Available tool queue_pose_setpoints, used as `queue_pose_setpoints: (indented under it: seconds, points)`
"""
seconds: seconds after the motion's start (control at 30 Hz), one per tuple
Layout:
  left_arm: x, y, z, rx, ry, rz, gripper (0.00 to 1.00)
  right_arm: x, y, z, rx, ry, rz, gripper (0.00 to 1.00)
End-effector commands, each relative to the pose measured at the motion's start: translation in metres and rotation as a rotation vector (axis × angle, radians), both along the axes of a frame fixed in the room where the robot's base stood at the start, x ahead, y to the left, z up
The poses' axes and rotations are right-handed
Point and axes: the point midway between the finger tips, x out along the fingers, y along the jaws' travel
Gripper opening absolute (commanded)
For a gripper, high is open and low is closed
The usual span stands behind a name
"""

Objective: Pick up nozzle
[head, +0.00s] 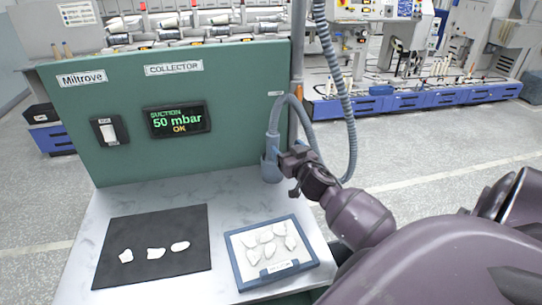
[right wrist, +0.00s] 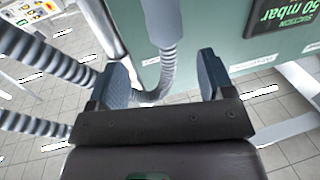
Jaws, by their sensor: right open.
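The grey nozzle (head: 273,144) stands upright in a round holder (head: 271,170) at the right end of the green collector panel, with its hose (head: 305,112) looping up and over from it. My right gripper (head: 285,162) is beside the nozzle, just to its right. In the right wrist view my two dark fingers (right wrist: 160,70) are spread apart. The grey nozzle body (right wrist: 163,22) and ribbed hose (right wrist: 166,75) show beyond and between them; I cannot tell whether they touch. My left gripper is out of view.
A black mat (head: 130,265) with white pieces lies at the left of the table. A blue-framed tray (head: 236,262) with several white pieces sits below my right arm. The collector panel (head: 230,120) walls off the back. A ribbed hose (head: 345,100) hangs behind.

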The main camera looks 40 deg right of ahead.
Motion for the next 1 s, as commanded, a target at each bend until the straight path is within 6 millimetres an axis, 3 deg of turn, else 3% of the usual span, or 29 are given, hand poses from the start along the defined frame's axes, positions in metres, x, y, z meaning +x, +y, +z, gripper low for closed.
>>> queue_pose_setpoints:
  seconds: [0.13, 0.43, 0.7, 1.0]
  points:
    - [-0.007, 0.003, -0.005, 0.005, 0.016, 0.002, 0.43, 0.021, -0.006, 0.001, 0.000, -0.001, 0.001, 0.75]
    - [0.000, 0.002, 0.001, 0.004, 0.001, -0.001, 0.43, 0.039, -0.010, -0.001, 0.001, 0.001, 0.000, 0.75]
    - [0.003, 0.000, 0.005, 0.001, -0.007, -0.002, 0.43, 0.072, -0.015, -0.005, -0.001, 0.000, 0.000, 0.75]
    - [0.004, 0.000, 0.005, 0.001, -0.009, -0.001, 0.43, 0.083, -0.020, -0.006, 0.000, 0.001, 0.000, 0.75]
